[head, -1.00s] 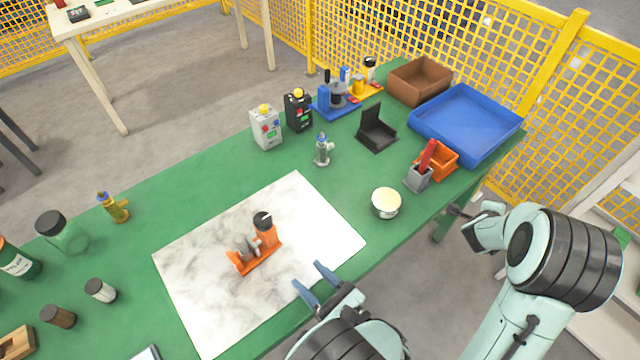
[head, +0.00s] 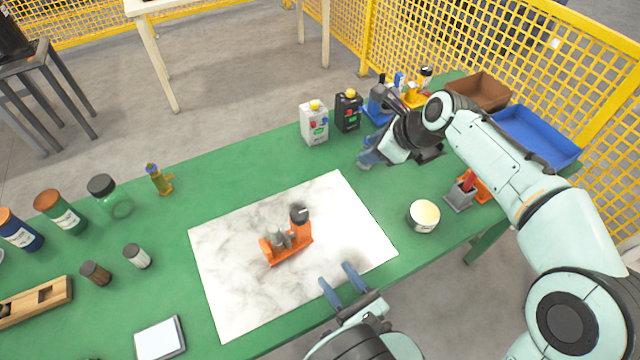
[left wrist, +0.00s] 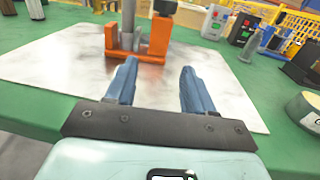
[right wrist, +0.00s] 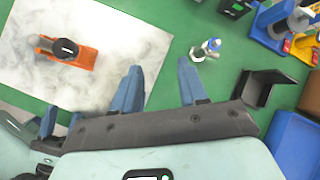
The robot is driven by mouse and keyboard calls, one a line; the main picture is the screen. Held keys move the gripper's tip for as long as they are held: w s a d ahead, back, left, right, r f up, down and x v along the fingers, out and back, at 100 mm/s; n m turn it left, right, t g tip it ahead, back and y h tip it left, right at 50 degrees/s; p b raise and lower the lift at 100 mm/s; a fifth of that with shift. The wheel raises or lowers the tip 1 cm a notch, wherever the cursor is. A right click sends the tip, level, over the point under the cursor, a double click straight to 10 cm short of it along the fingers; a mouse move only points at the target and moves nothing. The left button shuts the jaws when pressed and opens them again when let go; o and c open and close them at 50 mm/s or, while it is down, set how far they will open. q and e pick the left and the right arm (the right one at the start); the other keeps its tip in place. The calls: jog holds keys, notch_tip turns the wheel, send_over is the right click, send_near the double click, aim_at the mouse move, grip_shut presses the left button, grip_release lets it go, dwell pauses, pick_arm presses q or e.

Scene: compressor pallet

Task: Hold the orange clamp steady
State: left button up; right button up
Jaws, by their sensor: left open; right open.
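The orange clamp (head: 288,244) stands on the white marble-patterned sheet (head: 230,290), with a grey cylindrical part and a black-capped top. It shows in the left wrist view (left wrist: 150,55), straight ahead beyond the fingers, and in the right wrist view (right wrist: 70,52) at upper left. My left gripper (head: 344,286) is open and empty at the sheet's front edge, apart from the clamp. My right gripper (head: 368,152) is open over the far right of the table. In its own view a small silver fitting with a blue top (right wrist: 206,50) lies just beyond its fingers (right wrist: 160,88).
Grey (head: 314,124) and black (head: 348,110) control boxes stand at the back. A cream-topped tin (head: 423,216) sits at the right. Blue (head: 545,135) and brown (head: 480,90) bins are at the far right. Jars and a wooden block (head: 35,300) fill the left side.

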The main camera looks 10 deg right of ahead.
aim_at(305, 233)
pick_arm(q)
jog(key=shift+w+a, duration=0.1)
jog(key=shift+w, duration=0.1)
jog(key=x, duration=1.3)
pick_arm(e)
jog(key=s+a+n+g, duration=0.3)
jog(key=s+a, duration=0.4)
jog(key=a, duration=0.6)
jog(key=shift+s+f+g, duration=0.15)
jog(key=shift+f+g, duration=0.3)
jog(key=shift+g, duration=0.45)
